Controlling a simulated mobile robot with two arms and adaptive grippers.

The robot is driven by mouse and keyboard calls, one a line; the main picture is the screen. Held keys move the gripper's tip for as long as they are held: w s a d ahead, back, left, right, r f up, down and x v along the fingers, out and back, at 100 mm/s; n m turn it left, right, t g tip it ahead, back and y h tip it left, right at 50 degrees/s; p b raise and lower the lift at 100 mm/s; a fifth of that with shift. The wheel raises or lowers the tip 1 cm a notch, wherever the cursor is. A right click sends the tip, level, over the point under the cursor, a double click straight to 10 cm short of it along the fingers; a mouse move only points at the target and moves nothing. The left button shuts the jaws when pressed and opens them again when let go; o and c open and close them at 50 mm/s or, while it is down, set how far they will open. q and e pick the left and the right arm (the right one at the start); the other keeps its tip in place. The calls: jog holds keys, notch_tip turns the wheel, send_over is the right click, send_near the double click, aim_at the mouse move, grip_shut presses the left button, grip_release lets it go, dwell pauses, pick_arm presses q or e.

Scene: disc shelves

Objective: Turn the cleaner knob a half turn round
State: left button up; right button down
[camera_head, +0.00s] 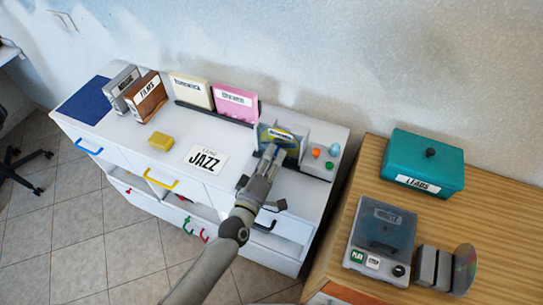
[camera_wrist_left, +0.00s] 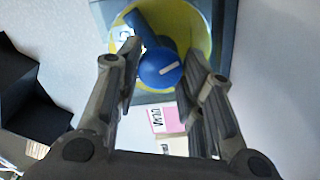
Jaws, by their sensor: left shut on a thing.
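The cleaner (camera_head: 316,150) is a grey box at the right end of the white cabinet, with a round yellow disc (camera_wrist_left: 190,27) on its front. The blue cleaner knob (camera_wrist_left: 160,70) shows in the left wrist view in front of this disc. A short white line on its face slants slightly up to the right. A blue bar (camera_wrist_left: 137,27) runs up-left from it. My left gripper (camera_head: 269,152) is at the cleaner's front, its two fingers (camera_wrist_left: 160,75) on either side of the knob and shut on it. In the head view the gripper hides the knob.
Orange and green buttons (camera_head: 317,153) sit on the cleaner's right side. A wooden table (camera_head: 370,165) at right holds a teal box (camera_head: 423,160) and a grey player (camera_head: 383,240).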

pick_arm(q)
jog(key=m+p, duration=0.1)
jog(key=m, duration=0.3)
jog(key=shift+f+m, duration=0.1)
jog(key=shift+m, duration=0.3)
dwell(0.4)
jog(key=o, duration=1)
jog(key=shift+o, duration=0.2)
jog(key=shift+s, duration=0.1)
jog(key=v, duration=1.2)
jog(key=shift+m, duration=0.3)
